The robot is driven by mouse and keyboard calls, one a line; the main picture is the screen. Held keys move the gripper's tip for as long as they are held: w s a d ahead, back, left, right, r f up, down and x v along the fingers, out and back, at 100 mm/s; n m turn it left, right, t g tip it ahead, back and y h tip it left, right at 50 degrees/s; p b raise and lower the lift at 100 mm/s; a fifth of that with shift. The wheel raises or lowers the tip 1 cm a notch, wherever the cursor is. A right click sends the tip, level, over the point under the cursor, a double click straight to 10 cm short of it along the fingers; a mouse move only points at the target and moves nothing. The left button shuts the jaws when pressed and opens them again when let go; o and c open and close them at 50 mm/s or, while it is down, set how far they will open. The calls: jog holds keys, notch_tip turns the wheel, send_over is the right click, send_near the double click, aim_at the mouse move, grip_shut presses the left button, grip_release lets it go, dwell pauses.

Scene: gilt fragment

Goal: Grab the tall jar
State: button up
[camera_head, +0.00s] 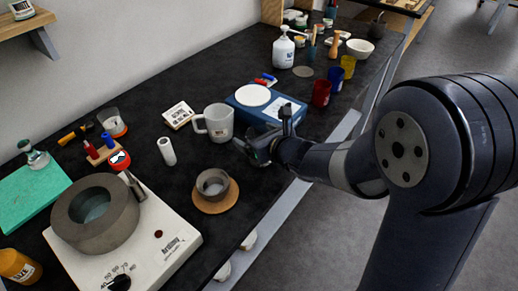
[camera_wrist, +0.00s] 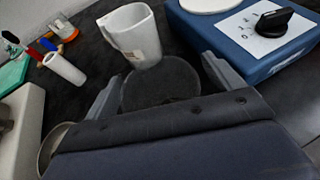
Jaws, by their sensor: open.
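An orange jar with a label (camera_head: 18,267) is at the lower left edge.
A blue balance with a white pan (camera_head: 253,95) is close behind my gripper. A small grey pot (camera_head: 213,184) sits on a cork mat. A white hotplate (camera_head: 160,243) carries a grey ring-shaped vessel. Red (camera_head: 320,93), blue and yellow cups and a pump bottle (camera_head: 283,48) stand farther back.

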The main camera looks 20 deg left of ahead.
jog(key=shift+c, duration=0.2)
jog(key=c, duration=1)
jog(key=shift+c, duration=0.2)
jog(key=shift+r, duration=0.1)
